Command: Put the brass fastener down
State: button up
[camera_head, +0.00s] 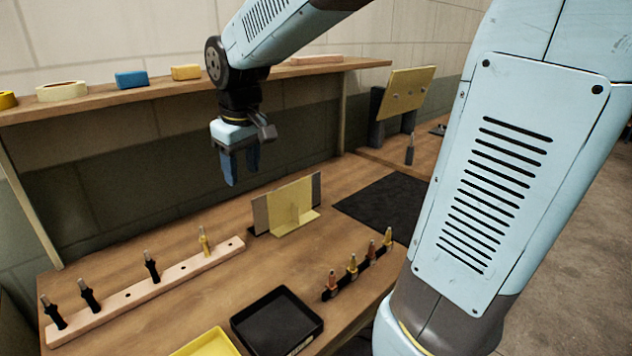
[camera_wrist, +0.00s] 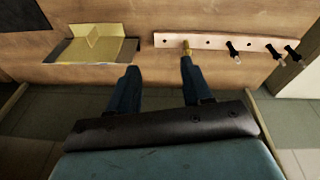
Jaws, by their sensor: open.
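A brass fastener (camera_head: 204,240) stands upright in the pale drilled strip (camera_head: 176,281), near the strip's right end in the head view. It also shows in the wrist view (camera_wrist: 186,46), close to the tip of one finger in the picture. My gripper (camera_head: 242,177) is open and empty, above the back of the bench. In the wrist view its two blue fingers (camera_wrist: 158,69) are spread wide with nothing between them. The fastener stands clear of the gripper in the head view. Several black fasteners (camera_head: 89,296) stand in the same strip, with empty holes between some.
A small black rack (camera_head: 344,285) holds several copper and brass fasteners at the front right. A black tray (camera_head: 277,321) and yellow tray (camera_head: 208,345) lie at the front edge. A yellow angled panel (camera_head: 288,208) stands mid-bench. A dark mat (camera_head: 378,208) lies beyond it. A shelf (camera_head: 165,94) runs behind.

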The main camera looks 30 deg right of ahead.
jog(key=s+d+r+m+t, duration=0.1)
jog(key=s+d, duration=0.3)
jog(key=s, duration=0.4)
jog(key=s+d+m+t, duration=0.2)
jog(key=s+d+m, duration=0.2)
jog(key=s, duration=0.4)
jog(key=shift+d+r, duration=0.3)
jog(key=shift+r, duration=0.1)
jog(key=shift+c, duration=0.8)
jog(key=shift+a, duration=0.1)
